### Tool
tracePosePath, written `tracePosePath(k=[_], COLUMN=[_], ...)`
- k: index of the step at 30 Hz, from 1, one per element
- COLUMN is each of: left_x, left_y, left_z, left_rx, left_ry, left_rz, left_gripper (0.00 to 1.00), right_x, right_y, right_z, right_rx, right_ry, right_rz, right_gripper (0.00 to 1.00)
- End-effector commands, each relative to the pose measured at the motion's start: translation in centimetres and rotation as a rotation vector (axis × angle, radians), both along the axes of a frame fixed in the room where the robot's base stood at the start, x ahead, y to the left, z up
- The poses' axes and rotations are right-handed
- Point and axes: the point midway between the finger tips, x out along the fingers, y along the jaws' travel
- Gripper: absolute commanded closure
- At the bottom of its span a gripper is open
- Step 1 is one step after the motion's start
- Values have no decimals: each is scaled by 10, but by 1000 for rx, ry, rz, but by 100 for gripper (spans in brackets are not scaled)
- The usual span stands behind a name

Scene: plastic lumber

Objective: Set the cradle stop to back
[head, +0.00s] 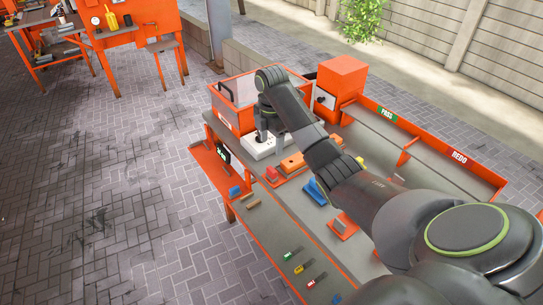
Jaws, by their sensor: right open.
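My right arm reaches in from the lower right to the far end of the orange workbench (262,235). Its gripper (262,136) points down and is open, at a white block-like fixture (256,150) in front of a clear-sided orange box (236,92). The fingertips are small and dark here, and I cannot tell whether they touch the fixture. I cannot pick out the cradle stop for certain or read its setting; the arm covers part of this area. My left gripper is out of view.
An orange machine (341,82) stands behind the arm. Trays marked PASS (387,114) and REDO (459,155) line the right side. A blue piece (315,190) and several small coloured pieces lie on the bench. Paved floor (120,210) is open at left.

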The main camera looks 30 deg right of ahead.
Motion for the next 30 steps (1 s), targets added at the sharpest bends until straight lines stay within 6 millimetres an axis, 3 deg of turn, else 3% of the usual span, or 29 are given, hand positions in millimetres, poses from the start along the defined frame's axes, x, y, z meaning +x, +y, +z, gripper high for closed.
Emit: tracePosePath(k=[1, 12, 30], left_x=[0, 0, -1], left_y=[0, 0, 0], left_z=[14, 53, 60], left_rx=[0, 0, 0], left_ry=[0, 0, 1], left_rz=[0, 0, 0], left_gripper=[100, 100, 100], right_x=[0, 0, 0], right_y=[0, 0, 0], right_z=[17, 54, 60], right_rx=[0, 0, 0], right_ry=[-1, 0, 0], right_rz=[0, 0, 1], right_gripper=[42, 42, 42])
